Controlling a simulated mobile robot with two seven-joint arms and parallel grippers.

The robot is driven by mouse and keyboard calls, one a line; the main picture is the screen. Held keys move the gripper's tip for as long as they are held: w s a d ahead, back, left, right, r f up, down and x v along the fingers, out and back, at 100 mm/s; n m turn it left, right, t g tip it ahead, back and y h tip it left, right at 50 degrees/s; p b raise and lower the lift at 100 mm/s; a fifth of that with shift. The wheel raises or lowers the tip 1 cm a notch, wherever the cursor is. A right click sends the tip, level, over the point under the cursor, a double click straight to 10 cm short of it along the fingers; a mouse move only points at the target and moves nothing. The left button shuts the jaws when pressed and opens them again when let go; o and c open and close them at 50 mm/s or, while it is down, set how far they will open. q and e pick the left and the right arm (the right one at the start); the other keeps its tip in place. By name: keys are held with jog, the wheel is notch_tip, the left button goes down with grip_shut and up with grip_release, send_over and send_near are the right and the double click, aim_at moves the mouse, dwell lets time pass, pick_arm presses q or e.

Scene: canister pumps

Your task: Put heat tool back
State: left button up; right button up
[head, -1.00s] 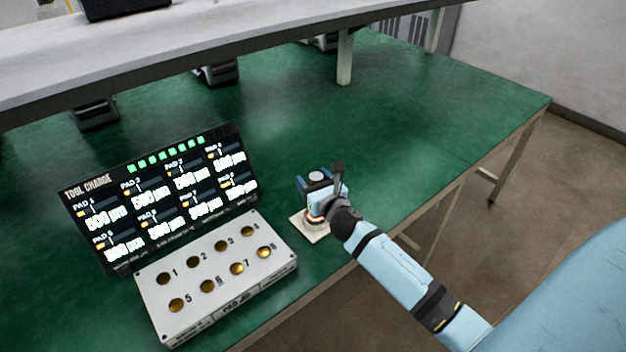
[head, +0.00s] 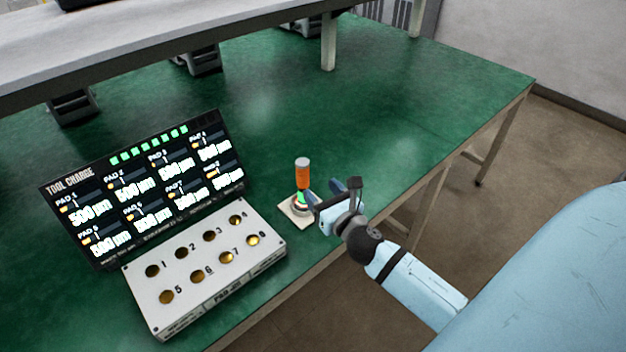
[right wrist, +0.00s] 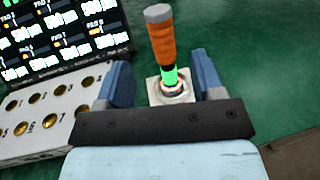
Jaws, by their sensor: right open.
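The heat tool (head: 302,172) has an orange grip, a grey top cap and a glowing green band. It stands upright in a small round holder on a pale square base (head: 296,214), right of the numbered pad box. In the right wrist view the tool (right wrist: 163,45) stands just beyond my fingers, with its round holder (right wrist: 172,90) between their lines. My right gripper (head: 325,205) is open and empty, just right of the tool and apart from it. Its two blue fingers also show in the right wrist view (right wrist: 163,82). My left gripper is not in view.
A white box (head: 210,270) with numbered brass pads stands to the left, in front of a "TOOL CHARGE" screen (head: 145,185). A grey raised shelf (head: 170,60) crosses the back of the green table (head: 400,110). The table's right side is clear.

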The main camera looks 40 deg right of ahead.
jog(key=s+a+f+m+g+y, duration=0.1)
jog(key=s+a+f+m, duration=0.2)
jog(key=m, duration=0.4)
jog(key=s+a+f+m+g+y, duration=0.1)
jog(key=s+a+f+m, duration=0.3)
jog(key=m, duration=0.4)
jog(key=s+a+f+m+g+y, duration=0.1)
jog(key=s+a+f+m+g, duration=0.2)
jog(key=f+m, duration=0.4)
jog(key=shift+s+a+m+y, duration=0.4)
jog(key=shift+s+a+m, duration=0.35)
jog(key=shift+s, duration=0.15)
jog(key=s+a+f+m+g+y, duration=0.1)
jog(key=s+a+f+m+g, duration=0.1)
jog(key=s+a+m, duration=0.3)
jog(key=f+m, duration=0.1)
jog(key=m, duration=0.2)
jog(key=shift+y, duration=0.3)
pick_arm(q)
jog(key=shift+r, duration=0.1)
pick_arm(e)
jog(key=shift+w+r+m, duration=0.1)
jog(key=shift+r+m, duration=0.05)
jog(key=shift+m, duration=0.1)
